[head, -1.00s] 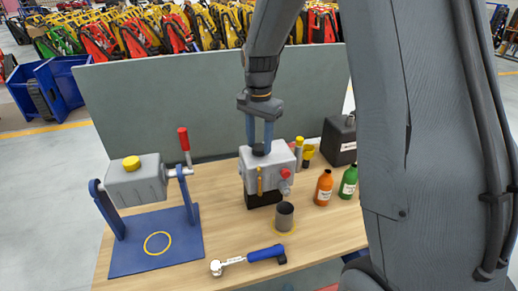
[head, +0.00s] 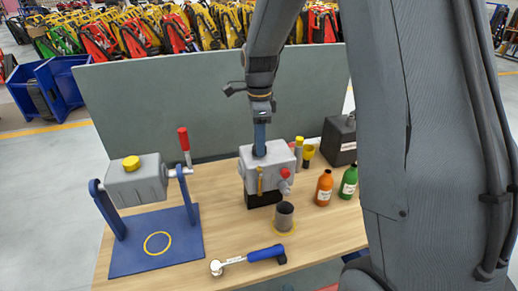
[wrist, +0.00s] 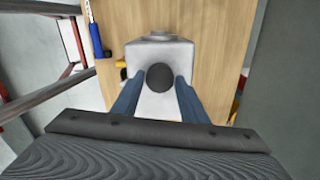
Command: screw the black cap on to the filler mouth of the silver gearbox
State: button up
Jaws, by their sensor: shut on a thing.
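The silver gearbox (head: 280,160) stands upright on a black base on the wooden table, with a red knob and a yellow sight piece on its front. My gripper (head: 259,153) reaches straight down on to its top. The wrist view shows the round black cap (wrist: 160,77) between my two blue fingers (wrist: 160,88), over the top of the gearbox (wrist: 165,52). My gripper is shut on the cap. In the head view the fingers hide the cap, and the filler mouth is hidden beneath it. I cannot tell how far the thread is engaged.
A grey box with a yellow cap (head: 131,163) hangs in a blue stand (head: 190,240) at left. A grey panel (head: 200,108) rises behind.

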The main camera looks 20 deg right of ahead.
jog(key=shift+m, duration=0.3)
jog(key=m, duration=0.4)
jog(key=shift+m, duration=0.4)
jog(key=m, duration=0.4)
jog(key=shift+m, duration=0.4)
jog(key=o, duration=0.8)
